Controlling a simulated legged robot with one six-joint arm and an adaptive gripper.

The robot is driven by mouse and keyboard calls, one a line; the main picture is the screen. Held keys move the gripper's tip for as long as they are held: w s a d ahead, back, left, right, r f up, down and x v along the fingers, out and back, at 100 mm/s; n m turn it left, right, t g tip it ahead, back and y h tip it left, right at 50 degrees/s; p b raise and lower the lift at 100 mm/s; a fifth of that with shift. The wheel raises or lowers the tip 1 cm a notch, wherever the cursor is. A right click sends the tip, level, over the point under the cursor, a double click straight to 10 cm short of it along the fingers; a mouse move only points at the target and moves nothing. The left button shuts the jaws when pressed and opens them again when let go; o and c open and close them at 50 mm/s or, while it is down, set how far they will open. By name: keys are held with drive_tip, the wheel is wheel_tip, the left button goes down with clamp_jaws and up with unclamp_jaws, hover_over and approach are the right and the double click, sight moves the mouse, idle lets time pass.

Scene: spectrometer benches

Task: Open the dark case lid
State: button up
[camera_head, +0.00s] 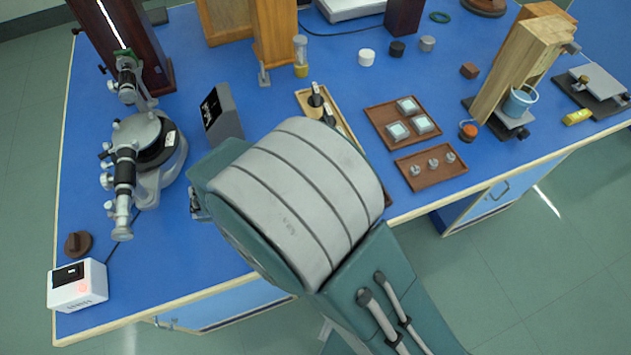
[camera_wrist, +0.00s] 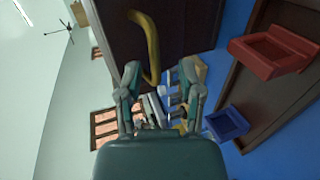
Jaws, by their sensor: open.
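A dark brown panel (camera_wrist: 115,30) fills the upper middle of the wrist view, and a curved yellow handle (camera_wrist: 153,45) shows against it. I cannot tell for sure whether this panel is the case lid. My gripper (camera_wrist: 160,73) is open, its two fingers apart below the handle in the picture. Nothing is seen held between them. In the head view a tall dark wooden case (camera_head: 148,45) stands at the upper left of the bench, with a bright strip on its face. My arm hides my gripper in that view.
On the blue bench (camera_head: 230,270), a spectrometer (camera_head: 150,150) and a white box (camera_head: 78,287) stand left. Brown trays (camera_head: 431,180) and a wooden stand (camera_head: 520,65) are right of my arm. The wrist view shows a red holder (camera_wrist: 268,52) and blue holder (camera_wrist: 228,123) at right.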

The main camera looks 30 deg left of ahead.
drive_tip(key=v, duration=1)
drive_tip(key=shift+s, duration=0.2)
drive_tip(key=shift+r, duration=0.15)
